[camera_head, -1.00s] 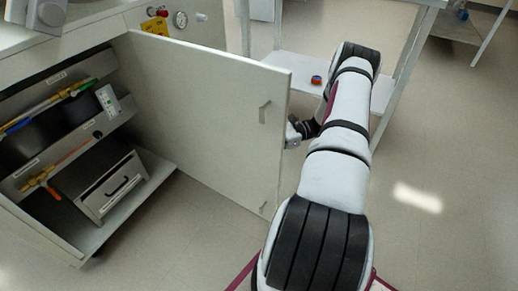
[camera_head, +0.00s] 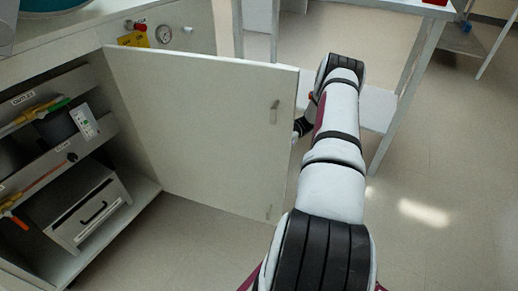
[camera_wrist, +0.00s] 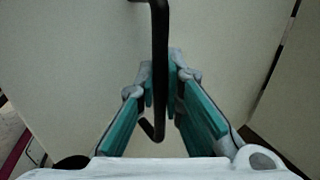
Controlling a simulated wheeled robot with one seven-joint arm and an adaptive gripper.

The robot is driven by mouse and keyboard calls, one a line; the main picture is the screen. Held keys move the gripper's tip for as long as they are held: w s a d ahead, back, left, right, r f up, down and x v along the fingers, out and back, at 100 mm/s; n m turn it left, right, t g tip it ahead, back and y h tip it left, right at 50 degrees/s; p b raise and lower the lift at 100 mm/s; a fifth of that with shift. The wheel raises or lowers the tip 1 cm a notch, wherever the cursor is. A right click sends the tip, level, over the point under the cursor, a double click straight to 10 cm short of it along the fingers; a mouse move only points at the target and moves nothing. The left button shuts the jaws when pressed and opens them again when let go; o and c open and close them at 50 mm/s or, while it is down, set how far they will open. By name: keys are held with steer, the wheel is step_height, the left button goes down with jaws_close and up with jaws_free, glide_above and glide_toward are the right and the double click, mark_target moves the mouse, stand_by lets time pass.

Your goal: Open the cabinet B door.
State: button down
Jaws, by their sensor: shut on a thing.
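The cabinet door (camera_head: 205,130) is a pale panel standing wide open, hinged at its left edge, with its inner face toward the head camera. Its black bar handle (camera_wrist: 160,40) shows in the wrist view on the outer face. My gripper (camera_wrist: 161,72) has teal-lined fingers, one on each side of the handle, shut on it. In the head view my gripper is mostly hidden behind the door's free edge and my arm. No letter B is readable on the door.
The open cabinet holds shelves with tools and a grey drawer box (camera_head: 88,208). A gauge (camera_head: 165,34) and red knob (camera_head: 140,27) are on the panel above. A white table (camera_head: 408,85) stands close beyond my arm. Floor at right is clear.

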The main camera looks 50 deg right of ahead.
steer(key=c, duration=1.7)
jaws_free()
steer(key=shift+s+d, duration=0.15)
steer(key=shift+s, duration=0.1)
steer(key=shift+w, duration=0.1)
steer(key=v, duration=0.7)
steer(key=shift+d, duration=0.25)
steer(key=shift+r, duration=0.1)
